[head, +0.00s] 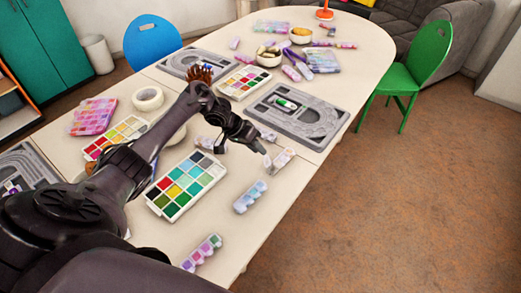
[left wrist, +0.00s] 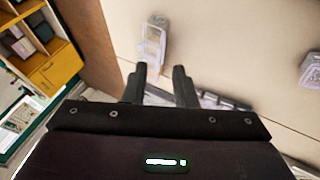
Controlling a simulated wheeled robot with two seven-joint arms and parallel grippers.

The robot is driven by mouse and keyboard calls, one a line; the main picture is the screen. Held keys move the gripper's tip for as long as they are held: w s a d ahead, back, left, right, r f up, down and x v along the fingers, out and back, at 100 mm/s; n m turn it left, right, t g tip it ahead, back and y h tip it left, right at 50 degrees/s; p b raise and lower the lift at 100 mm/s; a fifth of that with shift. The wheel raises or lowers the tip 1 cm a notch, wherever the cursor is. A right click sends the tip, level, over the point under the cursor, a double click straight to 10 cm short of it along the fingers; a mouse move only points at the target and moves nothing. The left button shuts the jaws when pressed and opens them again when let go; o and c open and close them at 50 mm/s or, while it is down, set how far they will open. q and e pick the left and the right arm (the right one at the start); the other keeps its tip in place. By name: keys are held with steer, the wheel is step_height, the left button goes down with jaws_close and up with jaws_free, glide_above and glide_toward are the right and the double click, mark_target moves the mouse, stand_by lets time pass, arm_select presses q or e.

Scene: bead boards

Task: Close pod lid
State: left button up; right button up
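A pale, clear-plastic bead pod (head: 284,158) lies near the table's right edge, below the grey bead board. It also shows in the left wrist view (left wrist: 152,45), just beyond my fingertips. Its lid looks raised at one end, but the pod is too small to be sure. My left gripper (head: 265,155) reaches over the table to the pod's left side. In the left wrist view my left gripper (left wrist: 160,70) has its two fingers apart with nothing between them. I cannot tell whether a finger touches the pod. My right gripper is not in view.
A grey bead board (head: 335,128) lies beyond the pod. Other pods, one with blue beads (head: 250,196) and one with purple and green beads (head: 202,252), lie nearer. A colour bead box (head: 185,185) stands left of them. The table's right edge is close.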

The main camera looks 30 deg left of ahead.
mark_target(267, 161)
arm_select(q)
steer(key=shift+x, duration=1.2)
steer(key=shift+w+f, duration=0.15)
steer(key=shift+f, duration=0.1)
jaws_close()
steer(key=d+y+p, duration=0.1)
steer(key=p, duration=0.2)
steer(key=r+y+p, duration=0.1)
steer(key=p, duration=0.2)
steer(key=shift+d+r+m+y+p, duration=0.1)
steer(key=shift+d+m+y+p, duration=0.2)
steer(key=shift+d+y, duration=0.1)
steer(key=shift+s+d+t+y+p, duration=0.15)
steer(key=shift+d+y+p, duration=0.15)
steer(key=shift+y+p, duration=0.2)
steer(key=shift+s+d+t+y+p, duration=0.1)
steer(key=shift+d+t+y+p, duration=0.05)
steer(key=shift+d+y+p, duration=0.3)
steer(key=shift+d+f+m+y, duration=0.15)
steer(key=shift+f+m+y, duration=0.2)
steer(key=shift+y, duration=0.4)
steer(key=shift+d, duration=0.15)
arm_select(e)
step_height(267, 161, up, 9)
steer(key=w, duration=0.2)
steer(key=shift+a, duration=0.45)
arm_select(q)
steer(key=shift+y, duration=0.3)
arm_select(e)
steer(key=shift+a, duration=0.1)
